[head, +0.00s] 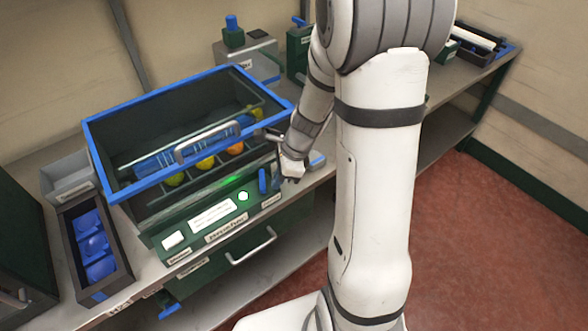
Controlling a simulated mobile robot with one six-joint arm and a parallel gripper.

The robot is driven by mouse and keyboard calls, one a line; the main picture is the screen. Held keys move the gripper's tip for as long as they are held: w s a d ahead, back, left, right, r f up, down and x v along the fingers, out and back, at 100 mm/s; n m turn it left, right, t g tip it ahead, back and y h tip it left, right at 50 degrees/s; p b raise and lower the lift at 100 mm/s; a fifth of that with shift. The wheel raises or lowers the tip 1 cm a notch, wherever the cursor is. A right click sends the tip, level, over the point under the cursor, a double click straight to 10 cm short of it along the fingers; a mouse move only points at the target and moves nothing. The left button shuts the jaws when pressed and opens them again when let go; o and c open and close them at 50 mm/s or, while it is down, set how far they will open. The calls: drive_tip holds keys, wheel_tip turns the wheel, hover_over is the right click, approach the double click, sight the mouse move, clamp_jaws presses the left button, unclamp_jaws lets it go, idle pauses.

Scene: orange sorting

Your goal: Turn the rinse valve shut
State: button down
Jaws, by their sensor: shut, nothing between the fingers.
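A blue upright lever (263,181) stands at the right end of the green machine's front panel, above a small label too small to read. It looks like the rinse valve, but I cannot confirm this. My gripper (279,182) is shut and empty, just to the right of the lever. I cannot tell whether its fingertips touch the lever. My arm comes down from the upper right and hides part of the bench behind it.
The machine's blue-rimmed bin (130,104) holds a blue roller and several yellow and orange fruits. A green light glows on the panel. A dark tray with blue pieces (95,245) sits at the left. A drawer handle (252,246) juts out below the panel. Red floor (490,230) is clear at right.

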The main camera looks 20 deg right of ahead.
drive_tip(key=shift+w+a, duration=0.15)
drive_tip(key=shift+a, duration=0.3)
drive_tip(key=shift+d, duration=0.35)
drive_tip(key=shift+a+m, duration=0.3)
drive_tip(key=shift+a, duration=0.1)
drive_tip(key=shift+s+a+m+t, duration=0.1)
drive_tip(key=shift+s+m+t, duration=0.15)
drive_tip(key=shift+m, duration=0.25)
